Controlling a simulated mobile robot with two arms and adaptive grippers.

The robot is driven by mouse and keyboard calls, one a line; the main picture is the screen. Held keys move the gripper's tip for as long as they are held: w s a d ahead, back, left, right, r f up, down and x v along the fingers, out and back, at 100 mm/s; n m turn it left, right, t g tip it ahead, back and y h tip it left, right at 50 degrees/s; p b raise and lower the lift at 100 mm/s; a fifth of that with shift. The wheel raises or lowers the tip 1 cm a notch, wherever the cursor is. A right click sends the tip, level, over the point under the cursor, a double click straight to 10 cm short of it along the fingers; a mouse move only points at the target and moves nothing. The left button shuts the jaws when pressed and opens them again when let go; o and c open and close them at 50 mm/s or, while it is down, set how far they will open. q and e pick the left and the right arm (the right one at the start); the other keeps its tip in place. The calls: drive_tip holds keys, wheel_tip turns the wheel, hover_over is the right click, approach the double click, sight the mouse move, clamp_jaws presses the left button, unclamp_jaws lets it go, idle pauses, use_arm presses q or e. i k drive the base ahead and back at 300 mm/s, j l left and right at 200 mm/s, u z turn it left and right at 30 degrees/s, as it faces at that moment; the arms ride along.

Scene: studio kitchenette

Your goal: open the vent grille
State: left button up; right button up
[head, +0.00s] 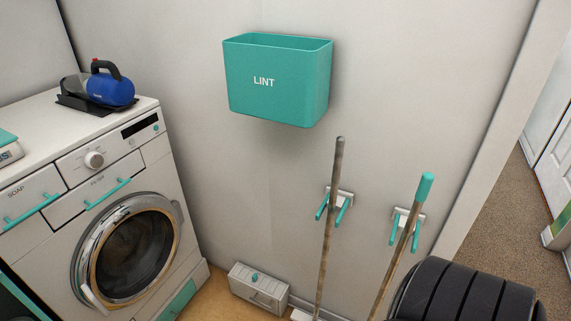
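A small off-white box-like unit (258,288) is low on the wall, just above the floor, right of the washing machine. It has a teal knob (255,277) on top and a panel on its front. It looks like the vent with its grille, but it is too small to be sure, and I cannot tell whether the grille is open. Neither of my grippers is in view.
The washing machine (55,235) stands left, its round door (127,250) seemingly shut. A blue appliance (110,91) sits on top. A teal LINT bin (276,82) hangs above. Two poles (329,230) (398,247) lean by wall holders. A dark ribbed shape (465,295) fills the lower right.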

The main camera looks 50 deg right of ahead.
sight(248, 294)
drive_tip(key=z, duration=1.1)
